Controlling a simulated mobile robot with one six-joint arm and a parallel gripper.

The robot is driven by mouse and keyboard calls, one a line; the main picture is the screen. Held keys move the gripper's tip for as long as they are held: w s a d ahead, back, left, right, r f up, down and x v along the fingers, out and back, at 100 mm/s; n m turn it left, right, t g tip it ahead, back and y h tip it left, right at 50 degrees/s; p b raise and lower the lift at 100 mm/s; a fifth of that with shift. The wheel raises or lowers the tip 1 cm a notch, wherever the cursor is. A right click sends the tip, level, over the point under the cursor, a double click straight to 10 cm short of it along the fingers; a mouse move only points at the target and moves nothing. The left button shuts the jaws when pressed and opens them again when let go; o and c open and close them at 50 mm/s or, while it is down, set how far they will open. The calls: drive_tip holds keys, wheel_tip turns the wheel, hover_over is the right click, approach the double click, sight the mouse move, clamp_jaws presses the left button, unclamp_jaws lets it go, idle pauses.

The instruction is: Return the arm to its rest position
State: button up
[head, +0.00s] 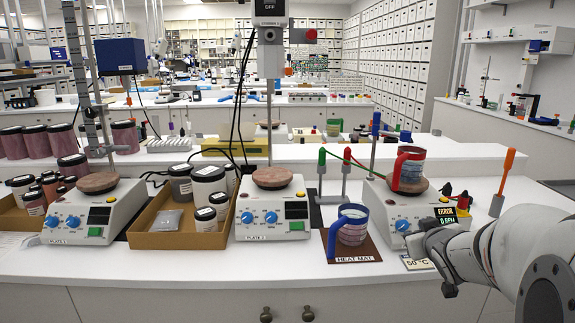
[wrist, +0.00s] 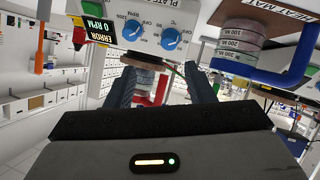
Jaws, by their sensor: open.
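My arm (head: 500,255) reaches in from the right in the head view. My gripper (head: 425,238) is in front of the right hotplate (head: 400,205), low near its front face and display. In the wrist view, which is upside down, my gripper (wrist: 160,72) has its two dark fingers spread apart. No held object shows between them. Beyond the fingers are the hotplate's front with blue knobs (wrist: 132,30) and a red-handled beaker (wrist: 150,82). That beaker (head: 410,170) stands on the right hotplate's round top. Whether the fingers touch the hotplate is unclear.
A blue-handled beaker (head: 352,229) stands on the heat mat (head: 358,252) left of my gripper. The right display (head: 446,216) reads ERROR, 0 RPM. An orange-handled tool (head: 503,180) stands upright behind my arm. Two more hotplates and a cardboard tray (head: 165,240) of jars fill the left.

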drive_tip(key=s+a+m+g+y+p, duration=0.1)
drive_tip(key=s+a+g+p, duration=0.2)
drive_tip(key=s+a+g, duration=0.2)
drive_tip(key=s+a+g+y+p, duration=0.1)
drive_tip(key=s+a+g+p, duration=0.2)
drive_tip(key=s+a, duration=0.8)
drive_tip(key=s+f+g, duration=0.1)
drive_tip(key=s+g, duration=0.1)
drive_tip(key=s, duration=0.7)
drive_tip(key=shift+a+m+g+y, duration=0.3)
drive_tip(key=shift+a+m, duration=0.05)
drive_tip(key=shift+m, duration=0.05)
